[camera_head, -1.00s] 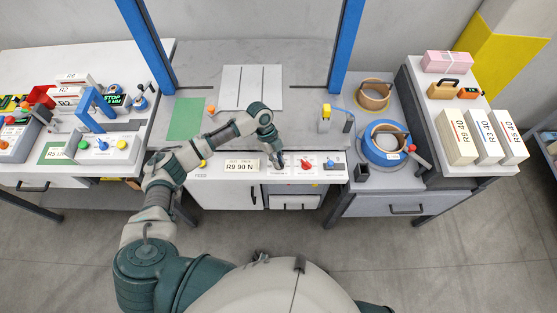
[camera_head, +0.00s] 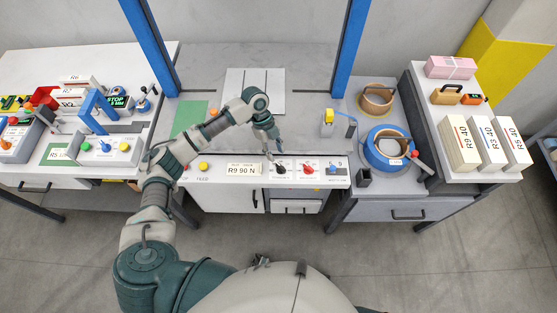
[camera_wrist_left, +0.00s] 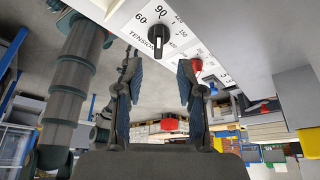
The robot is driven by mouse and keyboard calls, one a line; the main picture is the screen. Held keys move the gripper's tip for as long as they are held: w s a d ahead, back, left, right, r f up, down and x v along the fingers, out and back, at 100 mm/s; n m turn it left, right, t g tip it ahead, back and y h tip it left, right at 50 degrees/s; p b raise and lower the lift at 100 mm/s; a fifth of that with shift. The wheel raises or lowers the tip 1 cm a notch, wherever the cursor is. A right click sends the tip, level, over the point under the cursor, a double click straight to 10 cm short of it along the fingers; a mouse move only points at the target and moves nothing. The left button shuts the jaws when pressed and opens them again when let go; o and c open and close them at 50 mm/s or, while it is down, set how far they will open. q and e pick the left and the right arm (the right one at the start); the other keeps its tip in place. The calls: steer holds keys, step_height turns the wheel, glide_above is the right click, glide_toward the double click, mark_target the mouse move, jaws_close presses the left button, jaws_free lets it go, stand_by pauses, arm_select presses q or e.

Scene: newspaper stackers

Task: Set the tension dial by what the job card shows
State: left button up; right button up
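The job card (camera_head: 241,170) on the front panel of the middle bench reads "R9 90 N". The tension dial (camera_head: 281,171) is a black knob just right of the card. In the left wrist view the dial (camera_wrist_left: 158,40) shows its "TENSION" label and a scale with 60 and 90 beside it. A white line marks the knob, but I cannot tell its exact setting. My left gripper (camera_head: 272,149) is above and behind the dial, apart from it. In the left wrist view its fingers (camera_wrist_left: 155,75) are spread and empty. My right gripper is not seen.
A red knob (camera_head: 308,170) and a blue control (camera_head: 332,168) sit right of the dial. A yellow button (camera_head: 204,166) is left of the card. Blue posts (camera_head: 348,50) flank the bench. A blue reel (camera_head: 388,150) stands on the right.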

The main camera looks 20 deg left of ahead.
arm_select(q)
steer(key=v, duration=0.5)
steer(key=shift+w+a, duration=0.1)
steer(key=shift+a, duration=0.05)
stand_by(0.3)
